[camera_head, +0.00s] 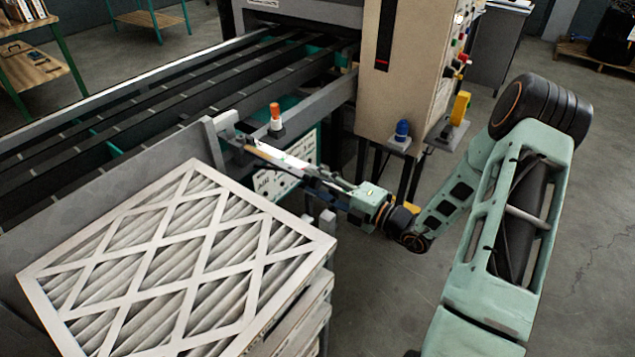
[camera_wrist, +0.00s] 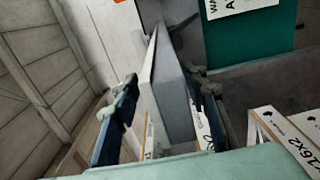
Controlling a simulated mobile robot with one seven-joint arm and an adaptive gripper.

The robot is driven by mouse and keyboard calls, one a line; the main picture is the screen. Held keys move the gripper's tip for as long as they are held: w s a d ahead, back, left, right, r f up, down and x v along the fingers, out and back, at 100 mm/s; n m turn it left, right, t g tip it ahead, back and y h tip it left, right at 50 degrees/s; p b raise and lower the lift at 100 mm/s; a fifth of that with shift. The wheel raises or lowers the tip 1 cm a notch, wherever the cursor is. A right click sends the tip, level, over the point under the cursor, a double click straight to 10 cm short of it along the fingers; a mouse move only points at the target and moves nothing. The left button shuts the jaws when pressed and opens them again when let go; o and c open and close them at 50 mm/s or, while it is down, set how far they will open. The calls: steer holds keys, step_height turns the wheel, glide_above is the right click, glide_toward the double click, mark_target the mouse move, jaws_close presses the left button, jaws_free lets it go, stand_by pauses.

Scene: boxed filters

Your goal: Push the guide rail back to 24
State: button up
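The guide rail (camera_head: 110,190) is a long grey plate along the near side of the conveyor, behind the stacked filters. Its end has a pale grey bracket (camera_head: 227,124). My gripper (camera_head: 262,158) reaches in from the right, low beside this end. In the wrist view, the two dark fingers of my gripper (camera_wrist: 160,100) stand apart, with an upright grey plate (camera_wrist: 175,90) between them. A gap shows on the left of the plate; contact on the right is unclear. I cannot tell whether this plate belongs to the rail. No scale mark reading 24 is legible.
Boxed filters (camera_head: 180,265) are stacked at the front left, close to my gripper. An orange-topped post (camera_head: 276,118) stands on a grey beam beyond the gripper. A beige control cabinet (camera_head: 405,70) stands behind my arm. Open floor (camera_head: 590,220) lies at the right.

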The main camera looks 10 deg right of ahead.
steer(key=v, duration=1.2)
